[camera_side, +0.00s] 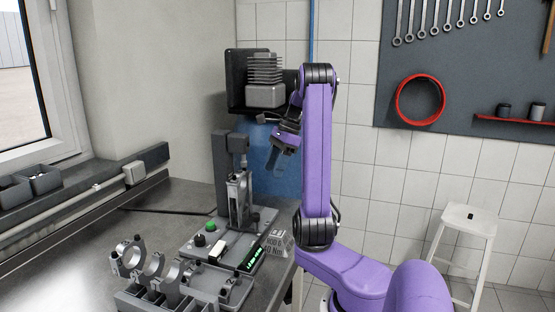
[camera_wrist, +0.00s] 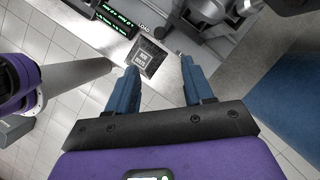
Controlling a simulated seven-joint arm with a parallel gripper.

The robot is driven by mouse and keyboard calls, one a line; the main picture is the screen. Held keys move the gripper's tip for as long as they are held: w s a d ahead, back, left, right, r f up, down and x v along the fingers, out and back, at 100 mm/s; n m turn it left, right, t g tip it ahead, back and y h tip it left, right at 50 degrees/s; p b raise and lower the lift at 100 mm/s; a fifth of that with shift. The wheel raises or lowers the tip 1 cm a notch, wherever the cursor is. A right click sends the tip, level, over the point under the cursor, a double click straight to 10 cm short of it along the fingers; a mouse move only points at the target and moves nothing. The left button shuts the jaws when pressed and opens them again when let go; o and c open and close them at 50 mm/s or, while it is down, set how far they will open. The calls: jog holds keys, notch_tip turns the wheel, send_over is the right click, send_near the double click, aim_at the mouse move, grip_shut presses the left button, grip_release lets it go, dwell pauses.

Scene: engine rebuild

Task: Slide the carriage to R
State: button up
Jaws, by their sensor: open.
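My gripper (camera_side: 275,158) hangs at the folded end of my purple arm, above and to the right of the bench fixture. In the wrist view its two blue fingers (camera_wrist: 162,82) are spread with nothing between them. A pale block (camera_side: 134,172) sits around a light rod (camera_side: 75,205) along the left wall; it may be the carriage, but I cannot tell for sure. It is well to the left of my gripper, not touched by it. I can read no R mark in either view.
A fixture with an upright column (camera_side: 221,165), green button (camera_side: 198,240) and lit display (camera_side: 255,256) stands near the bench's right edge. The display shows in the wrist view (camera_wrist: 112,14). A clamp rack (camera_side: 165,285) stands in front.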

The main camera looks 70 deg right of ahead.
jog(key=shift+v, duration=1.1)
jog(key=w+a+f+n+g+h, duration=0.1)
jog(key=w+a+f+n+g, duration=0.15)
jog(key=a+n, duration=0.75)
jog(key=w+a+f+n+g, duration=0.1)
jog(key=w+a+f+n, duration=0.15)
jog(key=a+n, duration=0.75)
jog(key=s+a+f+n+h, duration=0.1)
jog(key=s+a+f+n, duration=0.3)
jog(key=s+a+n, duration=1.1)
jog(key=s+n, duration=0.2)
jog(key=n, duration=0.2)
jog(key=shift+s+a+n+h, duration=0.2)
jog(key=shift+a+n+h, duration=0.1)
jog(key=shift+h, duration=0.1)
